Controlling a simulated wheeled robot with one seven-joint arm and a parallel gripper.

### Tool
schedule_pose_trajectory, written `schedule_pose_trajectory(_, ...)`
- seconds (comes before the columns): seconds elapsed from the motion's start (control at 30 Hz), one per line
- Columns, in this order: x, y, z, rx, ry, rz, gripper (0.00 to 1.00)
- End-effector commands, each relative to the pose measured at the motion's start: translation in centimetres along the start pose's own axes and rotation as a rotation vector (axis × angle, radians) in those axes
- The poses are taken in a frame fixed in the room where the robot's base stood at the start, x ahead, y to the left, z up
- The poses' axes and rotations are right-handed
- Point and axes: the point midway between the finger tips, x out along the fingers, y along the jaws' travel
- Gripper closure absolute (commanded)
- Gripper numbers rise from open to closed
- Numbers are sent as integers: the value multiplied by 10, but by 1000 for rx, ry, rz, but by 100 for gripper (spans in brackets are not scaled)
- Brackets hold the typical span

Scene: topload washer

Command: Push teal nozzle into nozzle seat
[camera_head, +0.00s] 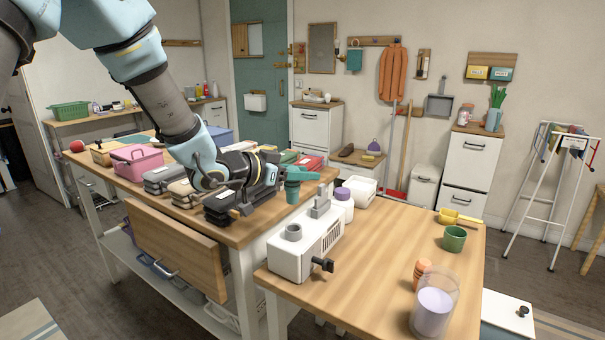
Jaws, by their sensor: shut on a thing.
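The teal nozzle (293,190) is at the end of my dark gripper (279,174), which is shut on it. Its short cylinder points down, and a teal part sticks out to the right. The nozzle is over the right end of the wooden worktop, behind the white machine. A white machine (308,252) sits on the nearer wooden table. A grey round ring (293,232) on its top looks like the nozzle seat. The nozzle is apart from this ring, above and behind it in the picture. The fingertips are partly hidden by the wrist and nozzle.
A grey upright block (320,207) stands at the machine's back, and a black knob (322,264) sticks out in front. A purple-lidded jar (343,204) stands behind. A green cup (454,239) and clear lilac-filled container (433,304) stand right. The table's middle is clear.

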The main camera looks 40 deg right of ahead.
Motion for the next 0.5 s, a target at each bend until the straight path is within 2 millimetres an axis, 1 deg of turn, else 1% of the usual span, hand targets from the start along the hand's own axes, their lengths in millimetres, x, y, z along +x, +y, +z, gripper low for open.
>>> schedule_pose_trajectory(0.07,0,0,-1,1,1,1,100)
schedule_pose_trajectory(0.17,2,0,5,1,1,1,100)
schedule_pose_trajectory(0.5,10,0,33,0,0,1,100)
